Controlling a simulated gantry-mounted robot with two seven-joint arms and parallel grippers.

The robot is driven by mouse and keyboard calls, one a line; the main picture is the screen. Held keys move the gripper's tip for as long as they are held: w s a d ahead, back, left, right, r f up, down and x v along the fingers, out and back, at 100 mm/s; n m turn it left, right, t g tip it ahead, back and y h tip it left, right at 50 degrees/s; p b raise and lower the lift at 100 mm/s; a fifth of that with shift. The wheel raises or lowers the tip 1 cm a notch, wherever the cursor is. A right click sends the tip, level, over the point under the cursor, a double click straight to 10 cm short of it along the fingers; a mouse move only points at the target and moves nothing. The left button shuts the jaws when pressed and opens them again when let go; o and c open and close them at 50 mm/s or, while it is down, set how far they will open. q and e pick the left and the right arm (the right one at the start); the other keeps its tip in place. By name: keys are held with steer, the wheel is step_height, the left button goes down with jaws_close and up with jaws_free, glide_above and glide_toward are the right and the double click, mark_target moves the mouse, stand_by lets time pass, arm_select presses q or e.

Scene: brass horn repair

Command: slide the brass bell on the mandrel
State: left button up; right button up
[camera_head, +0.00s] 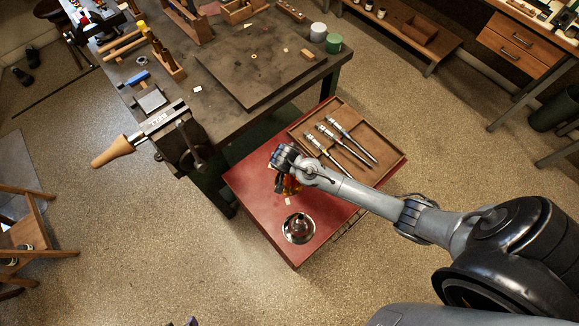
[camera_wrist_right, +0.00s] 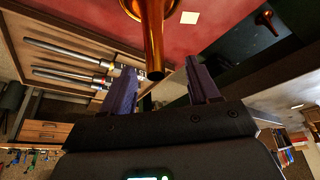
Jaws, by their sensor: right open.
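The brass bell (camera_head: 288,187) stands on the red cart top, partly hidden under my right gripper (camera_head: 277,165) in the head view. In the right wrist view the amber bell (camera_wrist_right: 152,38) shows its narrow tube end between the two fingers. My right gripper (camera_wrist_right: 163,84) is open, with a gap on each side of the tube. A tan tapered piece (camera_head: 111,152), apparently the mandrel, sticks out to the left from the vise (camera_head: 183,145) at the bench corner. Only a small dark tip, possibly my left gripper (camera_head: 192,321), shows at the bottom edge.
The red cart (camera_head: 252,183) also carries a silver round dish (camera_head: 299,228) and a wooden tray (camera_head: 392,165) with several metal tools. The workbench (camera_head: 225,62) holds a dark board and small parts. Floor left of the cart is clear.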

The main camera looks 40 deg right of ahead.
steer(key=shift+s+x, duration=0.1)
steer(key=shift+x, duration=1.05)
steer(key=shift+s+x, duration=0.15)
steer(key=shift+x, duration=1.05)
steer(key=shift+d, duration=0.15)
jaws_close()
